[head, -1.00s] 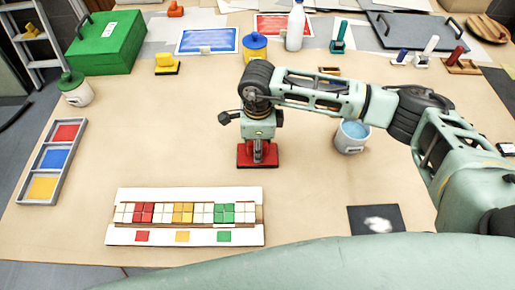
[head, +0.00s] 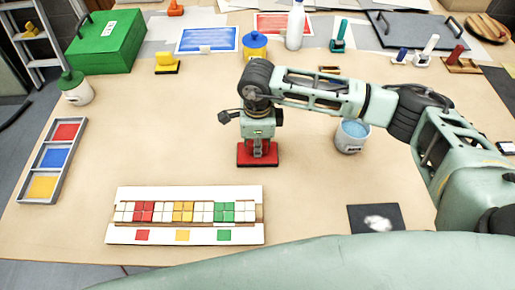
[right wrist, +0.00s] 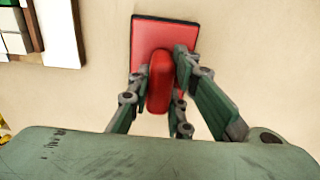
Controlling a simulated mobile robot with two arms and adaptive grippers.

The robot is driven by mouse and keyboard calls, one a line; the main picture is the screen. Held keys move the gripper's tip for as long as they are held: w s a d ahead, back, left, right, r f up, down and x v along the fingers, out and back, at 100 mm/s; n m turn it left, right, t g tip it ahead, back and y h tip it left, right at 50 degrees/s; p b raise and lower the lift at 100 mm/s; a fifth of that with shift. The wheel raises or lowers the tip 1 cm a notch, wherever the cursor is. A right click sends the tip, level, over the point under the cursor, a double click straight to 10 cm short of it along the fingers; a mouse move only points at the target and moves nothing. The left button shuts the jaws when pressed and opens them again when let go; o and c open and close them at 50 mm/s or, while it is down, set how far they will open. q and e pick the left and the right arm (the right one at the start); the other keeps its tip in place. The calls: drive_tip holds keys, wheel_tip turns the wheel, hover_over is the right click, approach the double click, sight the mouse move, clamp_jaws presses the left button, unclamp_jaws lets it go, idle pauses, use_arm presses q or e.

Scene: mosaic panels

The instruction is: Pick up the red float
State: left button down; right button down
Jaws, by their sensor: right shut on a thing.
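The red float (head: 243,158) lies flat on the table in the middle of the head view, a red plate with a dark edge and a red handle on top. In the right wrist view the float (right wrist: 150,36) shows with its rounded handle between the fingers. My right gripper (head: 258,150) points straight down over it and is shut on the handle; its fingers also show in the right wrist view (right wrist: 160,82). The float's plate appears to rest on the table. My left gripper is in neither view.
A white panel (head: 185,193) with coloured tiles lies in front of the float. A bucket of blue stuff (head: 352,136) stands close on the right. A three-part colour tray (head: 75,160) is at the left, a dark square (head: 360,228) at the front right. Table left of the float is clear.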

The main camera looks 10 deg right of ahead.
drive_tip(key=shift+w+r+b, duration=0.1)
drive_tip(key=shift+r+b, duration=0.25)
drive_tip(key=shift+r, duration=0.15)
wheel_tip(320, 180, up, 2)
drive_tip(key=shift+r+b, duration=0.2)
drive_tip(key=shift+b, duration=0.55)
drive_tip(key=s+d+r+b, duration=0.4)
drive_tip(key=d+r, duration=0.3)
drive_tip(key=d, duration=0.3)
drive_tip(key=shift+s+d+r, duration=0.3)
drive_tip(key=shift+s+r, duration=0.05)
drive_tip(key=shift+s, duration=0.25)
drive_tip(key=c, duration=2.3)
unclamp_jaws()
clamp_jaws()
